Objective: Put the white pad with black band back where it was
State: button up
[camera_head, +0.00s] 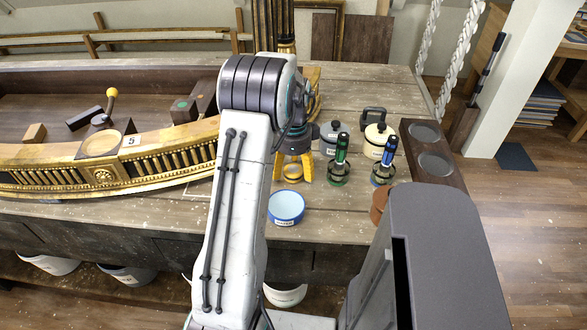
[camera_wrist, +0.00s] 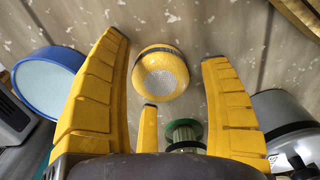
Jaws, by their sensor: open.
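My gripper (camera_head: 294,172) is open over the table, with its yellow fingers pointing down. In the wrist view a round yellow piece with a dark band and a pale, finely dotted face (camera_wrist: 161,72) lies between the spread fingers (camera_wrist: 168,85). I cannot tell whether any finger touches it. It may be the pad, but its body looks yellow, not white. In the head view a small yellow piece (camera_head: 292,172) shows low between the fingers, partly hidden by them. No plain white pad with a black band is clearly visible elsewhere.
A blue tub (camera_head: 286,207) stands in front of my gripper. A dark tray (camera_head: 447,183) has round recesses. The gilt console (camera_head: 170,143) fills the left.

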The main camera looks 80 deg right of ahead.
aim_at(294, 169)
notch_tip(294, 169, up, 12)
jog(key=shift+r+p, duration=0.2)
jog(key=shift+p, duration=0.2)
dwell(0.5)
